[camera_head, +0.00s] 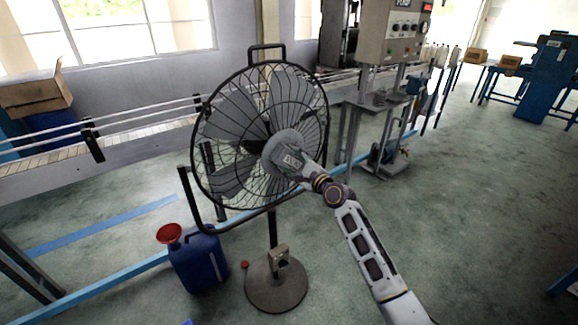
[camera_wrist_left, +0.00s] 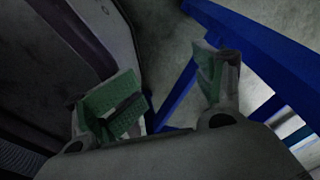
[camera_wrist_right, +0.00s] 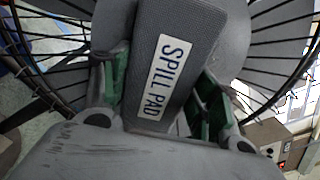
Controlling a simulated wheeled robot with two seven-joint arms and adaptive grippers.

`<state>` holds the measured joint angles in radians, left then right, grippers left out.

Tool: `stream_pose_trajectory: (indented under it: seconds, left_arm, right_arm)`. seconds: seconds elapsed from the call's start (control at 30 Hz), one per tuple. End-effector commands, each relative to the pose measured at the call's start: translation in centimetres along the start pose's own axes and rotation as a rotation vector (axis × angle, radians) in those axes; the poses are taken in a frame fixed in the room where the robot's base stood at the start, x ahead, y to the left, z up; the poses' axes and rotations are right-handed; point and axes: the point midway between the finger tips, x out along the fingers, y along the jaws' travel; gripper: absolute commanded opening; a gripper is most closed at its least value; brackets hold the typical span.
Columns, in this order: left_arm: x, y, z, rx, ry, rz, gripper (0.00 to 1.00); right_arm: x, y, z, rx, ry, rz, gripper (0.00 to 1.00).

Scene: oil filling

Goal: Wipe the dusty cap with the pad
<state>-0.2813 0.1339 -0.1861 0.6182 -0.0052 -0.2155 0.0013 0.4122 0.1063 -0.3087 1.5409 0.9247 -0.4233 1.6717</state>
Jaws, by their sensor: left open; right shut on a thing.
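A black floor fan stands in the head view, with a grey round cap (camera_head: 281,143) at the middle of its wire guard. My right gripper (camera_head: 303,167) is in front of the cap. It is shut on a dark grey pad (camera_wrist_right: 190,25) labelled SPILL PAD. The pad (camera_head: 291,160) overlaps the lower part of the cap; I cannot tell whether they touch. In the right wrist view, the grey cap (camera_wrist_right: 232,45) shows behind the pad. My left gripper (camera_wrist_left: 172,90) is open and empty in the left wrist view; it is out of the head view.
The wire guard (camera_head: 205,125) surrounds the cap. A blue jug (camera_head: 200,265) with a red funnel (camera_head: 169,233) stands left of the fan's round base (camera_head: 276,290). A conveyor (camera_head: 130,127) and a filling machine (camera_head: 390,35) are behind. Open floor lies to the right.

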Motion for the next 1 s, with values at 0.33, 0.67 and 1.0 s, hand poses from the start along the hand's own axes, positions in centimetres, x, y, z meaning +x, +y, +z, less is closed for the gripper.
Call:
stream_pose_trajectory:
  seconds: [0.33, 0.67, 1.0]
  left_arm:
    - [0.6, 0.3, -0.3, -0.001, 0.006, 0.003, 0.7]
    - [0.6, 0.3, -0.3, -0.001, 0.006, 0.003, 0.7]
    - [1.6, 0.3, -0.2, -0.001, 0.005, 0.002, 0.7]
  right_arm:
    - [0.0, -0.8, -0.8, -0.001, 0.0, 0.0, 0.41]
    - [0.1, -0.9, -0.9, -0.001, 0.0, -0.001, 0.41]
    - [0.1, -1.9, -2.2, -0.001, 0.001, -0.001, 0.41]
